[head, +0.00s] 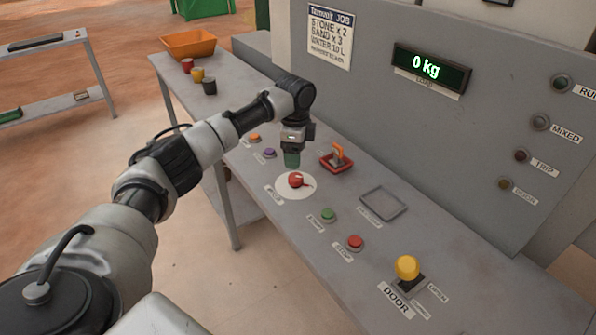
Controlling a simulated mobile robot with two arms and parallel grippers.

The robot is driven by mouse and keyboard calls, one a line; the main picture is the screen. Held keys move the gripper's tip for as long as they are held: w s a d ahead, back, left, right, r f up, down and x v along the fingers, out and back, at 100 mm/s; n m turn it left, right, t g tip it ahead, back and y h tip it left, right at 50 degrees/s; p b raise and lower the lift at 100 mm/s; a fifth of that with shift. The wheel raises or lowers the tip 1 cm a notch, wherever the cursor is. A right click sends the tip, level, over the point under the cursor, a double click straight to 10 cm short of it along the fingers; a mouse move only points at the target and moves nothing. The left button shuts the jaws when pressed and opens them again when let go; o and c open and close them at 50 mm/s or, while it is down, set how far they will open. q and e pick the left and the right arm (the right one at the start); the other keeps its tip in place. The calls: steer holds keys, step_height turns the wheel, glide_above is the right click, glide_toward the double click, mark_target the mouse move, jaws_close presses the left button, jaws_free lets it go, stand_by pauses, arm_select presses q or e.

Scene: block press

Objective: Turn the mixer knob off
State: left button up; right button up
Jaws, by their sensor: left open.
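The red mixer knob (296,180) sits on a round white plate (285,190) on the grey control desk, with a small label at the plate's left edge. A short red pointer sticks out to the knob's right. My right gripper is not in view.
An orange lever on a red base (337,160) stands close right of the gripper. Orange (254,137) and purple (270,153) buttons lie left. Green (328,215) and red (355,242) buttons, an empty tray (367,209) and a yellow door knob (407,268) are nearer. The display (431,70) reads 0 kg.

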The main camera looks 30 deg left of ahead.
mark_target(296, 176)
arm_select(q)
step_height(296, 176, down, 4)
steer(key=shift+s+r, duration=0.15)
steer(key=shift+r, duration=0.05)
step_height(296, 176, down, 3)
steer(key=shift+r, duration=0.15)
steer(key=shift+f, duration=0.7)
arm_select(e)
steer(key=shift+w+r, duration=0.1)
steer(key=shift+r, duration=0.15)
arm_select(q)
steer(key=shift+c, duration=0.5)
